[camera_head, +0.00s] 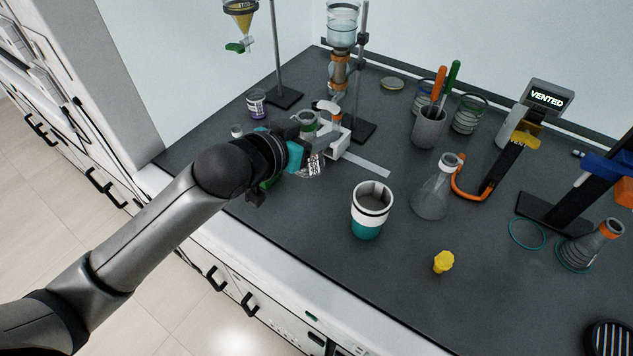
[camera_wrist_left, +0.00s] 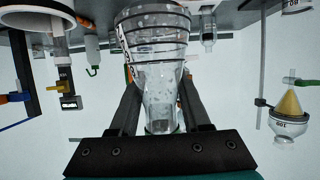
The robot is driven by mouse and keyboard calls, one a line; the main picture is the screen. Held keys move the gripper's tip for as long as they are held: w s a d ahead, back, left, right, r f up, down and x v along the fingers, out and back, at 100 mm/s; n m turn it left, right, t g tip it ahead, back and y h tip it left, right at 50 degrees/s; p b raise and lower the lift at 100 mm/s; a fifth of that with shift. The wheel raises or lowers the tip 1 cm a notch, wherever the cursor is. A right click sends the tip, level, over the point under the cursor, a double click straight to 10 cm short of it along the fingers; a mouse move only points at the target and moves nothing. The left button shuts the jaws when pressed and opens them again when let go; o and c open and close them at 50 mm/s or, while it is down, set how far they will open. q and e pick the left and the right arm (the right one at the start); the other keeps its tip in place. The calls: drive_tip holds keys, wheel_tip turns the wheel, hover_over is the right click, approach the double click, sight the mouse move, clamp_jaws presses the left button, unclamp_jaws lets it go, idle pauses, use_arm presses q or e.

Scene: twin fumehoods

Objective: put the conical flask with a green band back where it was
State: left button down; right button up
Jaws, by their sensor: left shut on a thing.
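My left gripper (camera_head: 299,146) is shut on a clear conical flask (camera_head: 313,168) at the back left part of the bench. The left wrist view shows the flask (camera_wrist_left: 157,75) upside down between the two fingers (camera_wrist_left: 160,95), its narrow part toward the palm and its wide, lined body farther out. My right gripper is not in view.
A white balance-like device (camera_head: 334,140) and a stand with a column (camera_head: 341,70) are close behind the flask. A teal-and-white cup (camera_head: 371,211), another conical flask (camera_head: 432,195), a yellow stopper (camera_head: 443,262) and an orange-collared flask (camera_head: 584,247) stand to the right. A bare teal ring (camera_head: 511,232) marks the bench.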

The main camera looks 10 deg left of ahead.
use_arm(q)
wheel_tip(320, 180, down, 12)
drive_tip(key=b, duration=0.2)
drive_tip(key=shift+b, duration=0.3)
drive_tip(key=shift+f, duration=0.2)
drive_tip(key=shift+c, duration=1.8)
unclamp_jaws()
drive_tip(key=shift+r, duration=0.3)
drive_tip(key=shift+s+a, duration=0.15)
drive_tip(key=shift+s, duration=0.15)
drive_tip(key=p+v, duration=0.2)
drive_tip(key=v, duration=0.9)
